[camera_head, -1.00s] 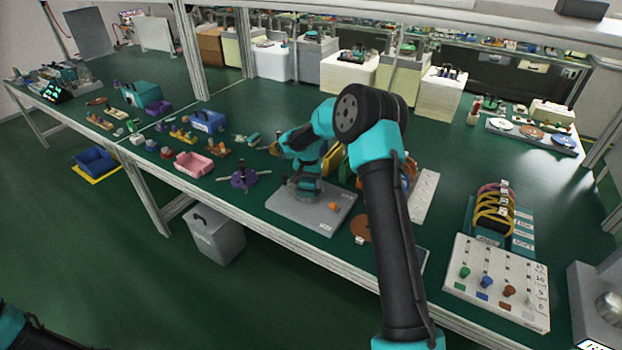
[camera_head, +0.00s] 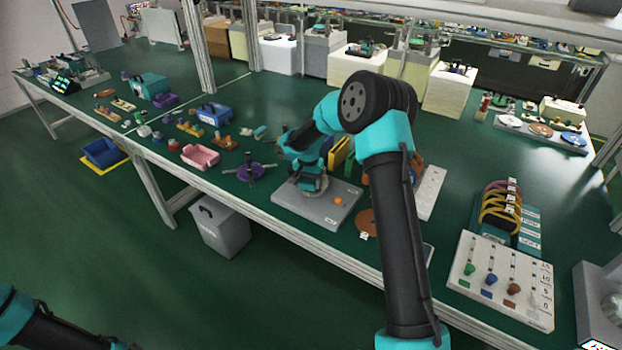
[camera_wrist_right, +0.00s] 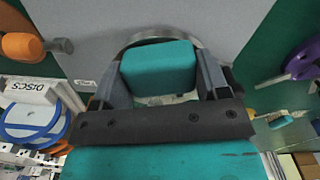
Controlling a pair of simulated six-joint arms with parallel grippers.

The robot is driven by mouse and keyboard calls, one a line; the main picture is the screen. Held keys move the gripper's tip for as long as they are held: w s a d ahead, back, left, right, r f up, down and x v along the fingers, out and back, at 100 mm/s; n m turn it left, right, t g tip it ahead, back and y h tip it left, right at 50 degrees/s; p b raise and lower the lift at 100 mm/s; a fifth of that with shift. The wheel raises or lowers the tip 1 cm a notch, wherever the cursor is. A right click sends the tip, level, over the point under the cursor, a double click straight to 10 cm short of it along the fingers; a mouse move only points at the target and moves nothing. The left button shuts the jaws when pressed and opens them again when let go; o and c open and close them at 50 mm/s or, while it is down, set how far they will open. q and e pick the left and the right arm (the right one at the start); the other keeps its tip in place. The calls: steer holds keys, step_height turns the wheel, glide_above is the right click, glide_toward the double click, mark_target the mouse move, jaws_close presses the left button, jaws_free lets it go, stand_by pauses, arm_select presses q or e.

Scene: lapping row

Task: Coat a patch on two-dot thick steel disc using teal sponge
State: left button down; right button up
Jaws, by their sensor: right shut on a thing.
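My right gripper (camera_wrist_right: 159,76) is shut on the teal sponge (camera_wrist_right: 158,68), which sits between its two fingers in the right wrist view. In the head view my right gripper (camera_head: 308,181) is low over the grey plate (camera_head: 318,208). The steel disc (camera_wrist_right: 162,36) lies on this plate below the sponge; its curved rim shows past the sponge. Most of the disc is hidden, and no dots on it can be made out. I cannot tell whether the sponge touches it. Part of my left arm shows at the lower left; its gripper is out of view.
An orange object (camera_head: 339,201) sits on the plate. A purple spoked piece (camera_head: 250,172) and a pink tray (camera_head: 200,155) lie to the left. A brown disc (camera_head: 367,222) is right of the plate. A white peg board (camera_head: 500,278) stands at the right.

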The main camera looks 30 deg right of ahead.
steer(key=shift+s+a, duration=0.1)
steer(key=shift+a, duration=0.05)
steer(key=shift+w+a, duration=0.3)
steer(key=shift+w, duration=0.25)
stand_by(0.3)
steer(key=shift+w+d, duration=0.3)
steer(key=shift+d, duration=0.3)
steer(key=shift+w+d, duration=0.25)
steer(key=shift+d, duration=0.35)
steer(key=shift+w+d, duration=0.3)
steer(key=shift+d, duration=0.3)
steer(key=shift+w+d, duration=0.3)
steer(key=shift+d, duration=0.3)
steer(key=shift+w+d, duration=0.3)
steer(key=shift+d, duration=0.3)
steer(key=shift+w+d, duration=0.3)
steer(key=shift+d, duration=0.3)
steer(key=shift+r, duration=0.1)
